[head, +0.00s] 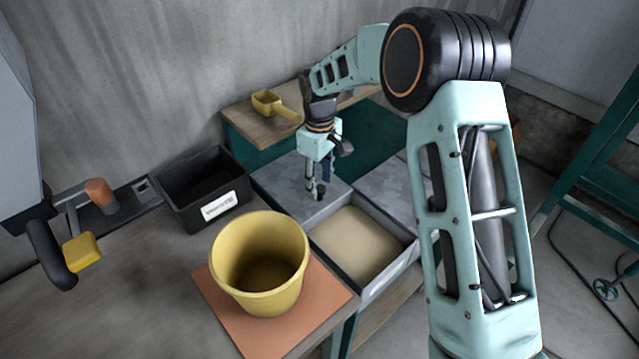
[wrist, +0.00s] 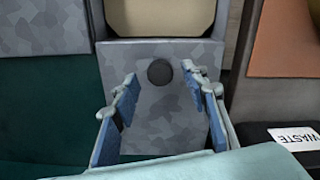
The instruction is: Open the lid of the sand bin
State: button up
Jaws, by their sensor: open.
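The sand bin (head: 382,283) is a grey metal box with pale sand (head: 352,243) showing in its uncovered front part. It also shows at the top of the wrist view, with sand (wrist: 160,16) inside. The mottled grey lid (head: 283,196) lies flat behind the sand opening, and in the wrist view (wrist: 165,110) it carries a round dark knob (wrist: 159,72). My gripper (head: 317,191) is over the lid at the knob. In the wrist view my gripper (wrist: 159,74) is open, its blue-padded fingers on either side of the knob, apart from it.
A yellow bucket (head: 262,262) stands on an orange mat (head: 318,305) left of the bin. A black waste box (head: 203,190) is farther left. A yellow scoop (head: 270,103) lies on a wooden top behind. Another grey panel (head: 385,187) is beside the lid.

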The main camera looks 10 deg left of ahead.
notch_tip(320, 180, up, 11)
dwell(0.3)
jog(key=shift+d, duration=0.1)
